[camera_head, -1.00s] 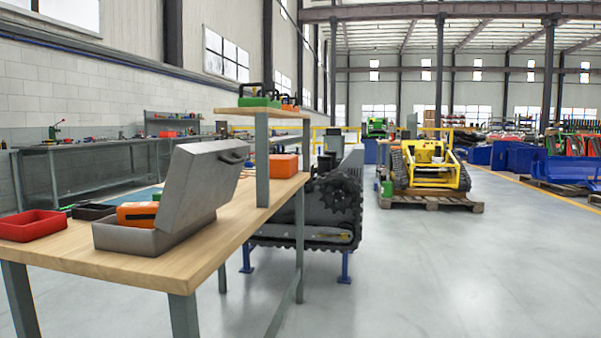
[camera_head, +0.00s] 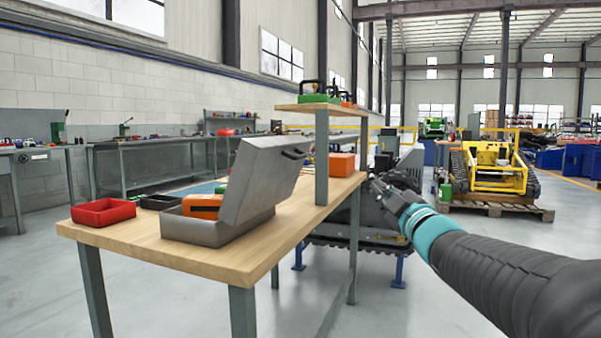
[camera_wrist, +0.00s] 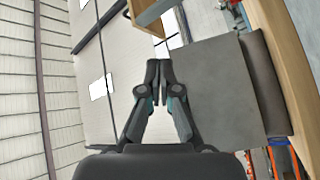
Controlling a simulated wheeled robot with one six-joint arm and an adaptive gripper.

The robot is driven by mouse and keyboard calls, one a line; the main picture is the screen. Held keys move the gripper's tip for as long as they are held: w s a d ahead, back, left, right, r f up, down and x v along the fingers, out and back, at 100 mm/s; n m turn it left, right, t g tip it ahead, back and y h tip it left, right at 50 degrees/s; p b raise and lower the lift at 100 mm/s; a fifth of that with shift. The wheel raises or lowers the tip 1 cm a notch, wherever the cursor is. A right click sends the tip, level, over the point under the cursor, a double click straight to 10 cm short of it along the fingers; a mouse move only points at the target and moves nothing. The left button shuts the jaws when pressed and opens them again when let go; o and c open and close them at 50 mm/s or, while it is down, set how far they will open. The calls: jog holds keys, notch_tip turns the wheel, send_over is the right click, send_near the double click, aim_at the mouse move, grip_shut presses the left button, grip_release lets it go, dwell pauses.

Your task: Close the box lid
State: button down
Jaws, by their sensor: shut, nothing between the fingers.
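A grey metal box (camera_head: 215,232) stands on a wooden workbench, with an orange item (camera_head: 203,206) inside. Its grey lid (camera_head: 262,180) is raised and tilts back to the right, with a dark handle (camera_head: 293,153) near its top edge. My gripper (camera_head: 376,187) is to the right of the lid in the head view and apart from it there. In the wrist view my gripper (camera_wrist: 159,83) is shut and empty. A large grey panel, apparently the lid (camera_wrist: 222,95), fills the space right of the fingers. The gap between them is hard to judge.
A red tray (camera_head: 103,213) and a black tray (camera_head: 160,202) lie left of the box. A shelf post (camera_head: 322,155) stands between the box and my gripper in the picture. An orange box (camera_head: 342,164) sits behind it. Open floor lies in front of the workbench.

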jog(key=w+a+n+g+y, duration=0.2)
jog(key=a+n+g+y, duration=0.25)
jog(key=n+y, duration=0.55)
jog(key=n+g+y, duration=0.4)
jog(key=n+g, duration=0.3)
jog(key=g, duration=0.1)
send_near(283, 164)
jog(key=x, duration=0.7)
jog(key=shift+w+a+f+p, duration=0.1)
jog(key=shift+a+p, duration=0.05)
jog(key=shift+p, duration=0.2)
